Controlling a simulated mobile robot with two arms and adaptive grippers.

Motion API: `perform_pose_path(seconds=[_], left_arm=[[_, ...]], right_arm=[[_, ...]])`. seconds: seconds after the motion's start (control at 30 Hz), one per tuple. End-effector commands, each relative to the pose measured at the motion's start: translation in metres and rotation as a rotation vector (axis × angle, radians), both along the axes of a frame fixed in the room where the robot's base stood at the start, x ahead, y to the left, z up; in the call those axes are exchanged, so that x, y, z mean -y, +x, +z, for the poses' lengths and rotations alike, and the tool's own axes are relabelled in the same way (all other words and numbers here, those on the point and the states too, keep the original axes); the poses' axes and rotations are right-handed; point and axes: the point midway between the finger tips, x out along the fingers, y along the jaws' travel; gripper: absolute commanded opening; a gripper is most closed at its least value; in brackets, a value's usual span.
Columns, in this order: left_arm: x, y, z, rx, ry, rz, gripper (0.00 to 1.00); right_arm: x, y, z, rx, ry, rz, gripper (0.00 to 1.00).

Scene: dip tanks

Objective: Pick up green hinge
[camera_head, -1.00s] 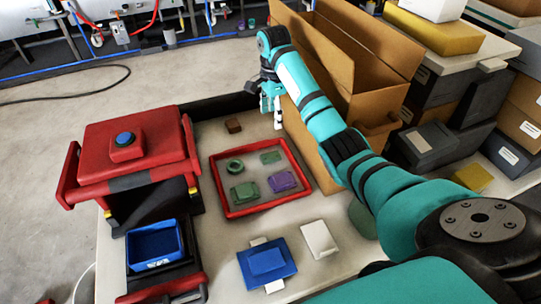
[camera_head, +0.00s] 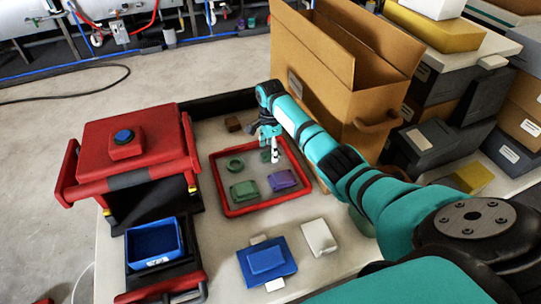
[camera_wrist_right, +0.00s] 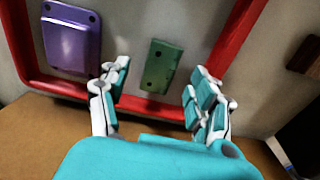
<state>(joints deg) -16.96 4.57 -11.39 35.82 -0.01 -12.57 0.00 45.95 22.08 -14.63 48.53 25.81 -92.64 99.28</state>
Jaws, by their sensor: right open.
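The green hinge is a small flat green plate with holes, lying in the red-rimmed tray (camera_head: 232,213). In the right wrist view the green hinge (camera_wrist_right: 161,66) lies between and beyond my open fingers, not touching them. In the head view the green hinge (camera_head: 266,156) is mostly hidden by my right gripper (camera_head: 271,151), which hangs over the tray's far right part. My right gripper also shows in the right wrist view (camera_wrist_right: 160,90), open and empty. My left gripper is not in view.
The tray also holds a green ring (camera_head: 234,164), a green block (camera_head: 244,190) and a purple part (camera_head: 282,180). A brown block (camera_head: 233,124) sits behind it. A tall cardboard box (camera_head: 335,75) stands close to my right arm. A red press (camera_head: 130,150) stands left.

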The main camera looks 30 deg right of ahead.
Motion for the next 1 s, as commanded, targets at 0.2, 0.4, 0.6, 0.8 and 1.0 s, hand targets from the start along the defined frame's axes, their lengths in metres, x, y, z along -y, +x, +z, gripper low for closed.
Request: perform_pose_path(seconds=[0.2,0.4,0.6,0.8,1.0], left_arm=[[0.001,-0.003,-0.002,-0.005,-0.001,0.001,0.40],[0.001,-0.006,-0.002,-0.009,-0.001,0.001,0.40],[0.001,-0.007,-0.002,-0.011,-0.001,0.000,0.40],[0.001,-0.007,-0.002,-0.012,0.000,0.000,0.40],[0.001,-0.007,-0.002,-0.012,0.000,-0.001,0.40]], right_arm=[[0.001,0.000,-0.018,0.001,-0.001,0.000,0.63],[0.001,0.000,-0.017,0.002,-0.001,0.000,0.62],[0.001,0.000,-0.017,0.001,-0.001,0.000,0.36],[0.001,0.000,-0.017,0.001,-0.001,0.000,0.10],[0.001,0.000,-0.017,0.002,-0.001,0.000,0.02]])
